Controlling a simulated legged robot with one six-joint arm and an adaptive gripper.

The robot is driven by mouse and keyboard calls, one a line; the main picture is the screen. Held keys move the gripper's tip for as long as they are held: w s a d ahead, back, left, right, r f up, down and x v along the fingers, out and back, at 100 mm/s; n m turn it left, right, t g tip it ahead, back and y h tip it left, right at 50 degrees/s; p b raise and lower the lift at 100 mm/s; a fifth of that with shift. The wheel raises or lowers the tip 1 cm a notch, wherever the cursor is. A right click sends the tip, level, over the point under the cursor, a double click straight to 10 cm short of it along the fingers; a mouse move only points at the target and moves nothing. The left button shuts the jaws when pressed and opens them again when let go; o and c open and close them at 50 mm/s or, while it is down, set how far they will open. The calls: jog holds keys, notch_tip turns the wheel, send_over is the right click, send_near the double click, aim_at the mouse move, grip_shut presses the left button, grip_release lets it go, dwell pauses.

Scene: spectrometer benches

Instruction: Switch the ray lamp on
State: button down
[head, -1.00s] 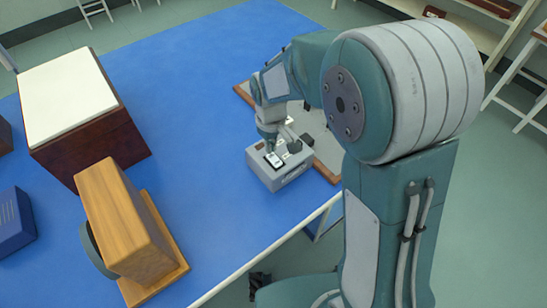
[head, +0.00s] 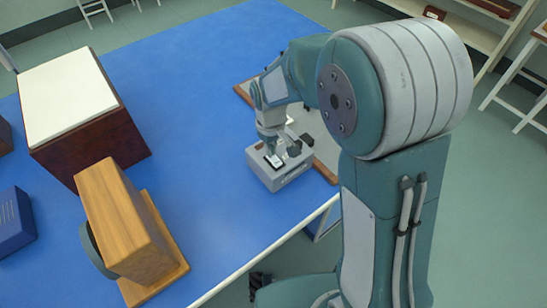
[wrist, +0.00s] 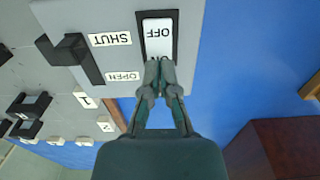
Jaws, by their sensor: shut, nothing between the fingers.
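A grey control box (head: 284,178) stands near the table's front edge. On it is a white rocker switch (wrist: 158,38) in a black frame, marked OFF, upside down in the wrist view. My gripper (wrist: 158,66) is shut and empty. Its fingertips are at the near end of the rocker and hide that end; I cannot tell whether they touch it. In the head view my gripper (head: 276,152) is over the top of the box. The ray lamp itself cannot be made out for certain.
A black lever (wrist: 80,58) beside the switch lies between SHUT and OPEN labels. A grey panel (wrist: 40,90) with black knobs and numbered tags adjoins the box. A wooden block device (head: 125,225) and a white-topped dark box (head: 75,105) stand left. Blue table between is clear.

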jog(key=shift+f, duration=0.4)
jog(key=shift+r, duration=3.55)
jog(key=shift+d+r, duration=0.1)
jog(key=s+d+r+m+t, duration=0.2)
jog(key=s+d+r, duration=0.4)
jog(key=s, duration=0.3)
jog(key=s+d+r+m+t, duration=0.3)
jog(key=s+d+r, duration=0.3)
jog(key=s, duration=0.4)
jog(key=shift+d+r+m+t, duration=0.25)
jog(key=shift+r+m+t, duration=0.05)
jog(key=shift+m, duration=0.6)
